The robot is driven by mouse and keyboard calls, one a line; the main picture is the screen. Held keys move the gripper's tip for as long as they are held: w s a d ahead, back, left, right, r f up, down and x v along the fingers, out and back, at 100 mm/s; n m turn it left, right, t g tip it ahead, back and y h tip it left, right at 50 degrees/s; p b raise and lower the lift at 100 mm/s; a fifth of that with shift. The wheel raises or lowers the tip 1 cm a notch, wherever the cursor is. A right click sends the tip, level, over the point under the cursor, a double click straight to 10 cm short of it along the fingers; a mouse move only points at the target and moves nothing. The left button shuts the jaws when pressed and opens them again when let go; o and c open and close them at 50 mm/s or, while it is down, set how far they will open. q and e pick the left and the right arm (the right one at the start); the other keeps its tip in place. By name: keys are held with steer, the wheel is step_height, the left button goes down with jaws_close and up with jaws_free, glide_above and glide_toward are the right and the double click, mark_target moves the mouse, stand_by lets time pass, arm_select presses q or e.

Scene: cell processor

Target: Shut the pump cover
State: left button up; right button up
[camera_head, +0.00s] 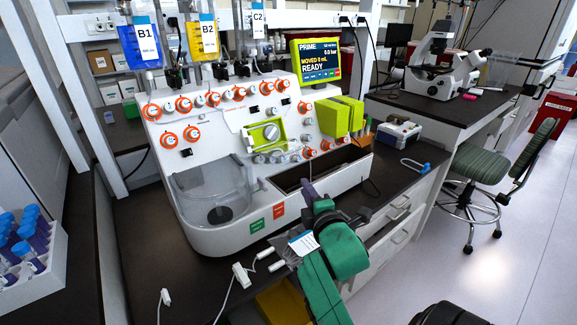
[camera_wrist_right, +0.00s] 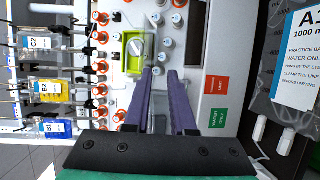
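The white cell processor (camera_head: 230,125) stands on the dark bench. A yellow-green square pump part (camera_head: 264,133) with a pale oval knob sits in the middle of its front panel; it also shows in the wrist view (camera_wrist_right: 135,52). Two yellow-green box-like panels (camera_head: 340,116) stand out to its right; I cannot tell which piece is the pump cover or how far it is open. My right gripper (camera_head: 311,191) is in front of the processor's open tray. In the wrist view its purple fingers (camera_wrist_right: 160,75) are apart with nothing between them. My left gripper is not in view.
Orange-ringed knobs (camera_head: 168,139) surround the pump area. A clear-lidded basin (camera_head: 215,190) is at the front left and an open dark tray (camera_head: 315,172) at the front right. Hanging bags (camera_head: 140,45) are above. A tube rack (camera_head: 35,270) is at far left.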

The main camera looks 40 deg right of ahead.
mark_target(284, 150)
steer(key=p+x, duration=0.2)
steer(key=x, duration=1.2)
steer(key=shift+w+d+r, duration=0.2)
steer(key=shift+w, duration=0.2)
jaws_close()
stand_by(0.5)
